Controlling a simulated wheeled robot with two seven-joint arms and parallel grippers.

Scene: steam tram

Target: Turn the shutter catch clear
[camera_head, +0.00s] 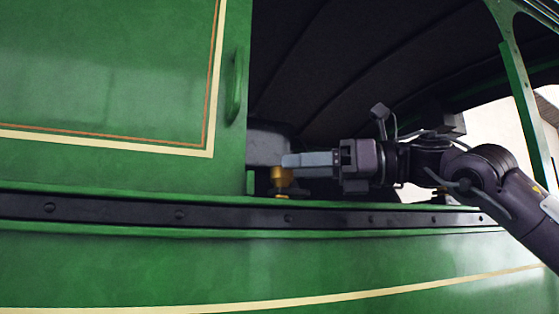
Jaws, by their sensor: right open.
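The shutter catch looks to be the small brass piece (281,179) on the sill, just right of the green shutter panel's lower corner. The green shutter (110,80) with cream and orange lining fills the upper left. My right gripper (288,162) comes in from the right, level, with its grey fingers pointing left. Its fingertips are at the top of the brass piece and overlap it in the picture. I cannot tell whether they touch it. The jaws are open, though the gap between the fingers is hidden from this side. My left gripper is not in view.
A green handle (235,87) stands upright on the shutter's right edge. A dark riveted rail (120,213) runs below the sill, above the green side panel (300,270). The opening right of the shutter is dark inside. A green post (527,110) stands at the right.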

